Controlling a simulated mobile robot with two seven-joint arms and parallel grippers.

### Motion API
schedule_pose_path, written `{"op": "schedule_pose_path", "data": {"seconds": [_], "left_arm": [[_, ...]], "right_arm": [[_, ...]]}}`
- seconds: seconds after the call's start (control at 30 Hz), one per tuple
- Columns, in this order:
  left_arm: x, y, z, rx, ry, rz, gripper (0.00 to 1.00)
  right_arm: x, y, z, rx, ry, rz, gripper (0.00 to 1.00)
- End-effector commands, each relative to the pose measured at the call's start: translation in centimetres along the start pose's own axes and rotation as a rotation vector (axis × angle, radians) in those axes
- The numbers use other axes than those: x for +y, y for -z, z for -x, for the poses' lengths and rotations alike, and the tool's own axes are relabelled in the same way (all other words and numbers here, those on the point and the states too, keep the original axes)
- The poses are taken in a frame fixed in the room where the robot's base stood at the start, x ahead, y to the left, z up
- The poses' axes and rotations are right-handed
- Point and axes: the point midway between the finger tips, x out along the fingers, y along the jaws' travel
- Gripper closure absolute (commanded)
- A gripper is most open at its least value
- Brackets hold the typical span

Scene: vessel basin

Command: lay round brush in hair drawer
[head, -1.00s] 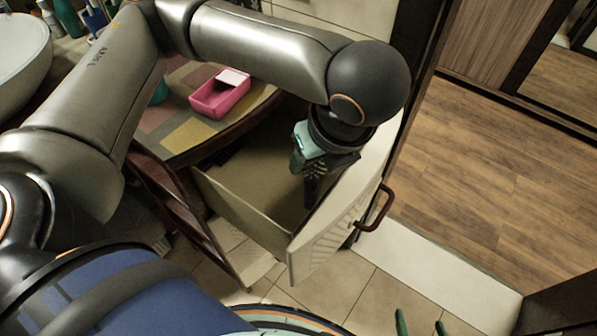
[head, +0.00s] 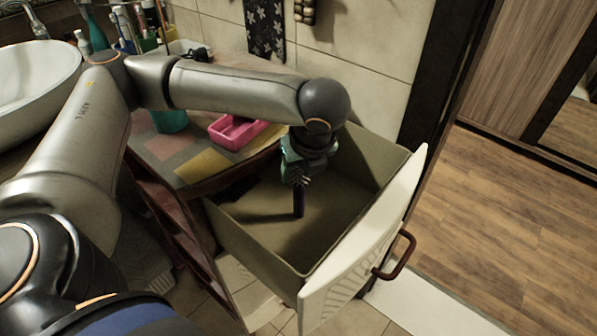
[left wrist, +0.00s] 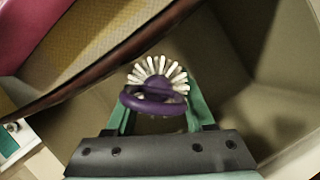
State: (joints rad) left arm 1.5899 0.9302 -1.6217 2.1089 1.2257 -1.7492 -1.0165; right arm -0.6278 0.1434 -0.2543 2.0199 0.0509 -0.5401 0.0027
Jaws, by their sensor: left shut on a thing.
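The hair drawer (head: 262,255) is pulled open, with a pale front and an olive inside. My left gripper (head: 298,186) points down inside the drawer's opening. It is shut on the round brush (head: 299,204), whose dark lower part shows below the fingers. In the left wrist view the brush (left wrist: 155,88) shows a purple body and a fan of white bristles between my green fingers (left wrist: 160,118). I cannot tell whether the brush touches the drawer floor. My right gripper is out of view.
A pink tray (head: 238,132) and a teal cup (head: 170,119) stand on the patterned counter (head: 203,163) left of the drawer. The drawer front carries a brown handle (head: 398,257). A dark open compartment lies under the counter. The drawer floor around the brush looks mostly clear.

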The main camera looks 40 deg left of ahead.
Motion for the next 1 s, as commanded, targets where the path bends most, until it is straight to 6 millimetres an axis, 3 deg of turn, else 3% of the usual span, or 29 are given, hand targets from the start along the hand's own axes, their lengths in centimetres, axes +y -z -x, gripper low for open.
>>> {"op": "schedule_pose_path", "data": {"seconds": [0.1, 0.47, 0.5, 0.73, 1.0], "left_arm": [[0.03, -0.32, -0.94, 0.0, 0.0, 0.0, 1.0], [0.0, -0.22, -1.12, 0.001, 0.001, -0.001, 1.0], [-0.03, -0.22, -1.16, 0.0, 0.002, -0.001, 0.43], [-0.02, -0.2, -1.16, 0.0, 0.001, -0.001, 0.17], [-0.02, -0.21, -1.12, 0.0, 0.001, -0.001, 0.16]], "right_arm": [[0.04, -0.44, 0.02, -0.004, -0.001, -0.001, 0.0], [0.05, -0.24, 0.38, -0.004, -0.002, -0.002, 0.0], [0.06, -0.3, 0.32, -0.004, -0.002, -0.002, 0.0], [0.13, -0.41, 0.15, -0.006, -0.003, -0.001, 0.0], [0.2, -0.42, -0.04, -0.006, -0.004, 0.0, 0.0]]}}
